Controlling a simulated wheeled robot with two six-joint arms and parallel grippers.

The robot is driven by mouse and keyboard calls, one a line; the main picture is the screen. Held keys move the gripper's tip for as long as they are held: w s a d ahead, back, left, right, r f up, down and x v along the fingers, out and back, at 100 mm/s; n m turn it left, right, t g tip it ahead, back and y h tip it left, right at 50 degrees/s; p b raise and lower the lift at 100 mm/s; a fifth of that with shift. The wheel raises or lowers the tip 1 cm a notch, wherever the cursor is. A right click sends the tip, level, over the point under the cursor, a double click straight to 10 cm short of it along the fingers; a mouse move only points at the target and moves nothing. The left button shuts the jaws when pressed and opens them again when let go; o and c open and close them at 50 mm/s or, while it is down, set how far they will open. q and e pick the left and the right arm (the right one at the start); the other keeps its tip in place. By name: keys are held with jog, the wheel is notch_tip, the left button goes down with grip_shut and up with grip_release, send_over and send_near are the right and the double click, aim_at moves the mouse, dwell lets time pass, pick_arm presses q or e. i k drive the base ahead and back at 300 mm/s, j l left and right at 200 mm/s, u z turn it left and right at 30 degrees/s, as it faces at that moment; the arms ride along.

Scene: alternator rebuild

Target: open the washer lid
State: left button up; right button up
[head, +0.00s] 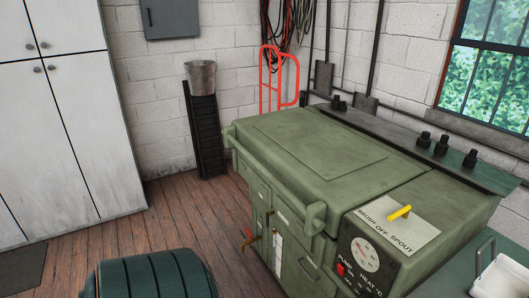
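The washer is a large green metal cabinet (287,232) in the middle and right of the head view. Its broad flat lid (325,150) lies shut on top, with a raised panel outline. A bar-like lip (275,178) runs along the lid's front edge, with a knob-like end at each side. To the right of the lid is a control section with a round dial (364,254), a red switch (341,269) and a yellow lever (400,212) on a pale plate marked "BRUSH OFF SPOUT". Neither of my grippers is in view.
A dark green ribbed rounded object (150,276) stands at the bottom left. A metal bucket (201,77) sits on a dark stand by the wall. A red hand truck (270,80) stands behind the washer. Wooden floor (185,215) is clear left of the washer.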

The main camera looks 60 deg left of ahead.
aim_at(327, 171)
jog(key=u, duration=1.7)
